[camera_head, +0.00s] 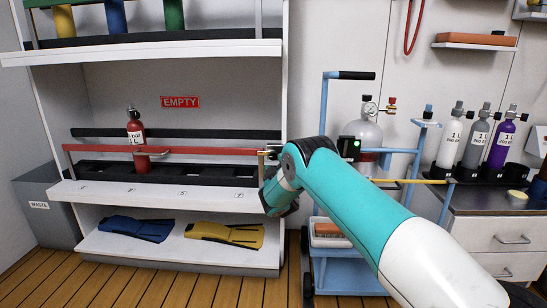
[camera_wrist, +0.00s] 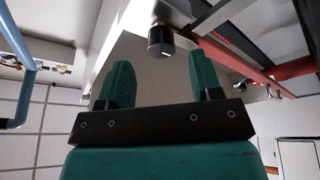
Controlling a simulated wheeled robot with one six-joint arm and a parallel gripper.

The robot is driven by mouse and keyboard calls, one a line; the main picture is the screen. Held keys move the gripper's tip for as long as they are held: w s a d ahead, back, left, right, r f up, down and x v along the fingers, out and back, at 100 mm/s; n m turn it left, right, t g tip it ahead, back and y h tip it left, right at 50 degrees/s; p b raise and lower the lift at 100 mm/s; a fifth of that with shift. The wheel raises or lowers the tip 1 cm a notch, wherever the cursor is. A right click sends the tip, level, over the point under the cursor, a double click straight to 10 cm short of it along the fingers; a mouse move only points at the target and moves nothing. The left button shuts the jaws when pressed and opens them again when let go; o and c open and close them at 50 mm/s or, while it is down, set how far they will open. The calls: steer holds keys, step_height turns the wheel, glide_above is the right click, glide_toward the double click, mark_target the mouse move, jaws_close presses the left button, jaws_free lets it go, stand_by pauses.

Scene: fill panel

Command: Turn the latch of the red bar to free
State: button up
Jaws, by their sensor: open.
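The red bar (camera_head: 205,150) runs level across the front of the middle shelf, in front of a red cylinder (camera_head: 136,128). In the wrist view the bar (camera_wrist: 240,66) slants away to the right. Its latch seems to be the black knob (camera_wrist: 160,42) with a small white mark, near the bar's end. My gripper (camera_wrist: 158,80) is open and empty. The knob shows between and beyond its two green fingers, apparently not touched. In the head view my arm partly hides the gripper and the bar's right end, so the latch's setting is unclear there.
A shelf edge (camera_head: 170,196) lies below the bar, with blue and yellow folded items beneath. A blue trolley (camera_head: 338,268) with a grey cylinder (camera_head: 364,134) stands right of the rack, close to my arm. A counter (camera_head: 490,200) with several cylinders is further right.

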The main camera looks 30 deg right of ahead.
mark_target(274, 157)
steer(key=shift+b+x, duration=0.35)
steer(key=shift+x, duration=1.95)
steer(key=c, duration=0.9)
